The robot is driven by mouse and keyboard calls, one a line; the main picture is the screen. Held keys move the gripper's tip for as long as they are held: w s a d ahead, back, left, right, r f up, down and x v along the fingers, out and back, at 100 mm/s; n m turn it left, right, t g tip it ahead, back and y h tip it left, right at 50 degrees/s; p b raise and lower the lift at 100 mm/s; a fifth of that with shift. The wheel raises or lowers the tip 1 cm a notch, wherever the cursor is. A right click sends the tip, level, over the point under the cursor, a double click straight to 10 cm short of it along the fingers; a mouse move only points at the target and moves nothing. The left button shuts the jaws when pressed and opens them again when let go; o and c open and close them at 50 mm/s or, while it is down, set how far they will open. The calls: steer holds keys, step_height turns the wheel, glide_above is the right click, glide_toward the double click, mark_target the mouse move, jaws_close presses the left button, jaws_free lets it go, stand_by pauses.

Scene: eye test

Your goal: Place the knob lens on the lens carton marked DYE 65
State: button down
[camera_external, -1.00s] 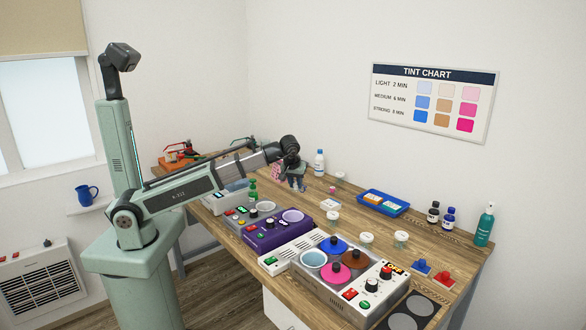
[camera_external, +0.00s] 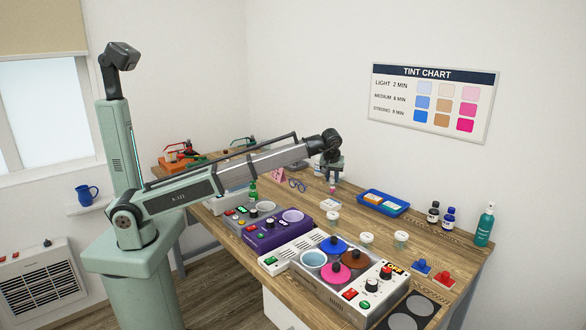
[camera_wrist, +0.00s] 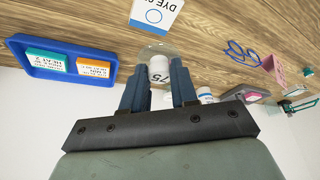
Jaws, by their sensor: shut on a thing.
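In the wrist view my gripper (camera_wrist: 158,82) is shut on the white knob of the knob lens (camera_wrist: 159,68). The knob has a dark marking that looks like 75, and a clear round disc shows beyond it. A white lens carton (camera_wrist: 157,16) with a blue edge and a blue ring lies past the lens, at the top edge. Its print begins with DYE; its number is cut off. In the external view my gripper (camera_external: 333,177) hangs over the back of the bench, left of the blue tray. The held lens is too small there to make out clearly.
The blue tray (camera_external: 384,203) with teal and orange cards stands to the right. Blue glasses (camera_external: 297,185) and a pink holder (camera_external: 278,175) lie to the left. Several white-topped items (camera_external: 366,238), dark bottles (camera_external: 433,212) and the dye unit (camera_external: 335,270) occupy the bench.

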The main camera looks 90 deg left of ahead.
steer(key=shift+f, duration=4.4)
steer(key=shift+f, duration=0.1)
steer(key=c, duration=0.9)
jaws_free()
steer(key=shift+o, duration=0.2)
steer(key=v, duration=1.2)
